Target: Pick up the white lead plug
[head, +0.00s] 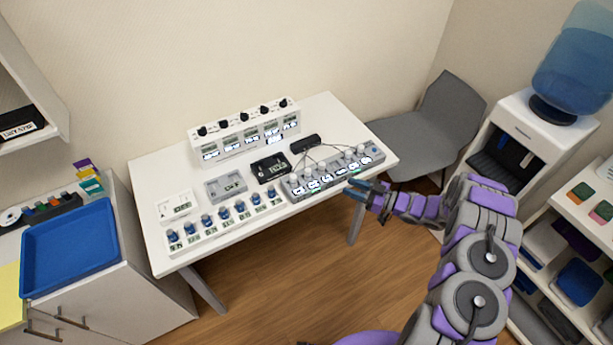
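A grey panel (334,176) with lit displays lies on the right part of the white table. Several small whitish round pieces stand along its back edge, one of them at the left end (293,178). Thin dark wires run to this row from near a black block (306,143). I cannot tell which piece is the white lead plug; they are too small.
A white box with black knobs (245,134) stands at the back of the table (157,258). A white strip with blue knobs (226,220) lies at the front. A grey chair (423,132) and water dispenser (533,124) are at right. A blue tray (72,247) is at left.

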